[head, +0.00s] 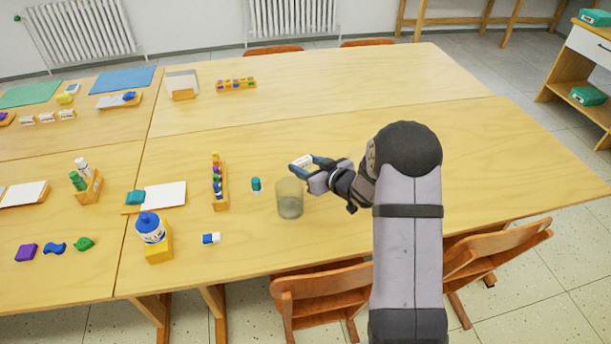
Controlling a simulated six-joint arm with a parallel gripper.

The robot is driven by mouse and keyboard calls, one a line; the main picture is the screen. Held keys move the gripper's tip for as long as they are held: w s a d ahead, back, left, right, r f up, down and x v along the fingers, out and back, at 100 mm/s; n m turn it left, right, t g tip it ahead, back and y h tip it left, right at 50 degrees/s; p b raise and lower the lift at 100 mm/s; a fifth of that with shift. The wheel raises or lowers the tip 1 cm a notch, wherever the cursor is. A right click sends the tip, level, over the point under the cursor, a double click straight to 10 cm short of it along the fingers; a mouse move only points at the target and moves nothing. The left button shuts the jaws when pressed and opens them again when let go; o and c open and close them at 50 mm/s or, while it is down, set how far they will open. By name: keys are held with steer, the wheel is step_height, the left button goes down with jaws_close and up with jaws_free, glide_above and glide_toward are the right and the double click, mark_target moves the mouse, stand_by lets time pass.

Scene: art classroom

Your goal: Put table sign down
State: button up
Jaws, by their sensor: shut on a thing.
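My gripper (316,174) is shut on a small white piece, which looks like the table sign (301,161). It is held at the left end of the gripper, just above and behind the glass. The fingers hide part of the sign, and I cannot tell whether it touches the table (450,135). My arm reaches in from the lower right and hides part of the table's right side.
An empty clear glass (289,200) stands close below the gripper. The table is clear behind and right of the gripper.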

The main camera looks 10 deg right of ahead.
steer(key=shift+f, duration=2.1)
steer(key=shift+f, duration=0.15)
steer(key=shift+f+b, duration=0.35)
steer(key=shift+f, duration=0.1)
steer(key=o, duration=0.8)
